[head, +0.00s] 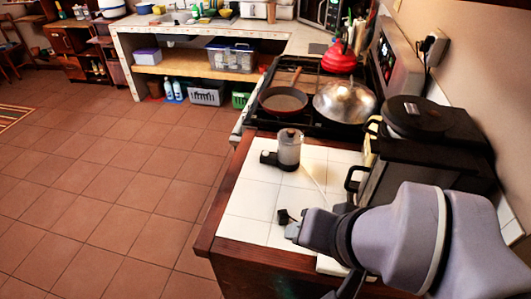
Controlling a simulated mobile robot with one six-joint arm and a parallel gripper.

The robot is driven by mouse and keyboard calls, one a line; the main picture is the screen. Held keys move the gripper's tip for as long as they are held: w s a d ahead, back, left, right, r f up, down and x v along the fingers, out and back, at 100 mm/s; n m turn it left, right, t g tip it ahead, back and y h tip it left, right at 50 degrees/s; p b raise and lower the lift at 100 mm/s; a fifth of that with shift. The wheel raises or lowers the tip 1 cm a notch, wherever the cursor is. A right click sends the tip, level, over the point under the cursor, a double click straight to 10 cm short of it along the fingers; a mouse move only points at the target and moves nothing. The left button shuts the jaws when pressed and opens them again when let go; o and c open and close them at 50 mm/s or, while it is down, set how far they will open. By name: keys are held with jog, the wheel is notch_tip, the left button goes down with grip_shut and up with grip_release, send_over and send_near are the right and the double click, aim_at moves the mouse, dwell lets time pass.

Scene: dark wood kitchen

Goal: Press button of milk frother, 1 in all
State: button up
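The milk frother (289,150) stands upright on the white tiled counter. It has a clear or pale jug with a dark lid, and a black part (268,158) juts from its lower left side. Its button is too small to make out. My arm reaches in from the lower right, and my gripper (287,222) is at its left end, low over the tiles. It is apart from the frother and nearer to me. Small dark and grey parts show at its tip, but its fingers are not clear enough to tell open from shut.
The counter's wooden edge (225,195) is to the left. Tiles around the frother are mostly clear.

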grip_shut()
dwell(1.5)
